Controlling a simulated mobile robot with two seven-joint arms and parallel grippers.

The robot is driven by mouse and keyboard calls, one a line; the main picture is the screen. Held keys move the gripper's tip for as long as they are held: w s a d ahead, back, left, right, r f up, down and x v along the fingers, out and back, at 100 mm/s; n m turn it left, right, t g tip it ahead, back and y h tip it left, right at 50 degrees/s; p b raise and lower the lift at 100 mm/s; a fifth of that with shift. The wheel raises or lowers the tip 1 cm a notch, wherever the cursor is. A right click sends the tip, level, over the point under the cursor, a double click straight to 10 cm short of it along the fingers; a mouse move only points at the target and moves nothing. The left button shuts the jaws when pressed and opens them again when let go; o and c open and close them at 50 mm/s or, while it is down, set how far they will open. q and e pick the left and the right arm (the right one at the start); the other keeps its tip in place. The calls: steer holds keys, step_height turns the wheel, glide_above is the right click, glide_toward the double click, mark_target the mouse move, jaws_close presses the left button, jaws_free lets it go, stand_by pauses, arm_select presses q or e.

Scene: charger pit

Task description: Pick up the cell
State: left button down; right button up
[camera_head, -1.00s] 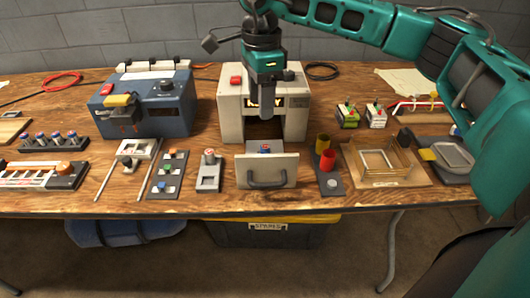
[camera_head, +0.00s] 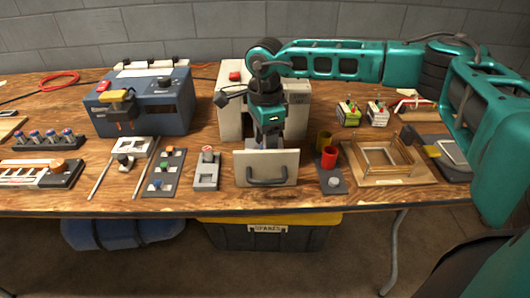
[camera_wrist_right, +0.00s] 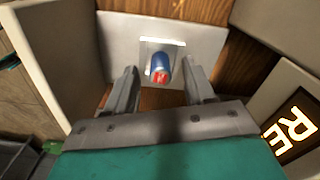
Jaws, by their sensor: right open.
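The cell (camera_wrist_right: 160,68) is a short blue cylinder with a red end. In the right wrist view it sits in a square pale holder on the light drawer plate (camera_wrist_right: 115,35). My right gripper (camera_head: 267,143) is open, pointing down behind the drawer front (camera_head: 250,168) of the white machine (camera_head: 229,118). In the wrist view its two fingers are spread on either side of the cell, with gaps visible; contact cannot be seen. In the head view my gripper hides the cell. My left gripper is not in view.
The drawer front with its dark handle stands just before my right gripper, and the machine body rises behind. A button block (camera_head: 207,168) and blue machine (camera_head: 165,105) are to the left.

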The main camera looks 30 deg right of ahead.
steer(key=shift+f, duration=0.1)
jaws_close()
stand_by(0.5)
